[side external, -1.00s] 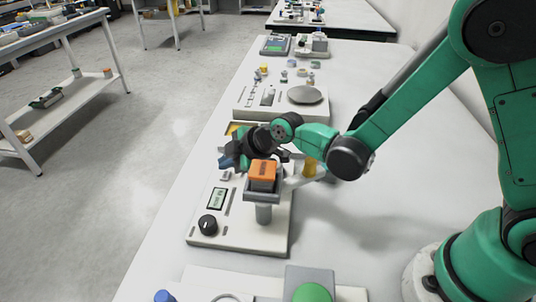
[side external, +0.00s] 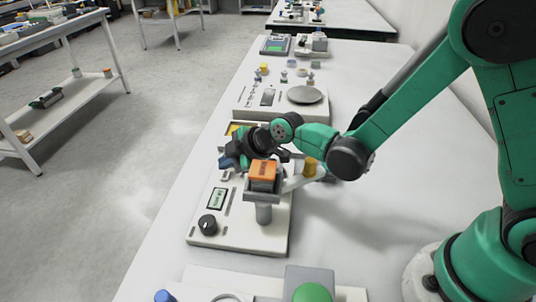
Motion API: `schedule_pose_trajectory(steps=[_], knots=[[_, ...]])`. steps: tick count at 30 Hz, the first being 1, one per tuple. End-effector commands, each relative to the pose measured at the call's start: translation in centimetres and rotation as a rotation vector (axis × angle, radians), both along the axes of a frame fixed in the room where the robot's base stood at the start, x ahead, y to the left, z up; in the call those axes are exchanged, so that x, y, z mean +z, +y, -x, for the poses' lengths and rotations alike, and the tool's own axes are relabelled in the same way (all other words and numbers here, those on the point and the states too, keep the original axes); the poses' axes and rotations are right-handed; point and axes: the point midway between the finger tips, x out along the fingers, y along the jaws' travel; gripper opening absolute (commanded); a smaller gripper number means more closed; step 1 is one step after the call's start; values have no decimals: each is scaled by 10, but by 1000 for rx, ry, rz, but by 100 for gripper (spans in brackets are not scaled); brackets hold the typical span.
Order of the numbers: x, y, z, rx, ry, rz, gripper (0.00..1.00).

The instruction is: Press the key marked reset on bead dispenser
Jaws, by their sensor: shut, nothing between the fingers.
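The bead dispenser seems to be the white panel device (side external: 233,238) on the near part of the table, with a small display (side external: 217,198), a black knob (side external: 208,224) and a grey post carrying a tray (side external: 264,196) with an orange block (side external: 263,170). A small key (side external: 226,175) shows near its far left; its marking is too small to read. My gripper (side external: 228,163) is shut and empty, low over the far left part of this device, just above that key. Whether it touches anything cannot be told. My wrist hides part of the device's far end.
Farther back stands a white scale-like device (side external: 270,116) with a round pan (side external: 305,95) and small weights. A green button (side external: 312,293) and a blue knob (side external: 165,296) are at the near edge.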

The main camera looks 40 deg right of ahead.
Motion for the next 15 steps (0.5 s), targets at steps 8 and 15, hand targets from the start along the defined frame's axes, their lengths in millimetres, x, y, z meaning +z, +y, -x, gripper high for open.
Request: schedule_pose_trajectory(steps=[8, 15], knots=[[-6, 0, 0, 0, 0, 0, 0], [-9, 0, 0, 0, 0, 0, 0]])
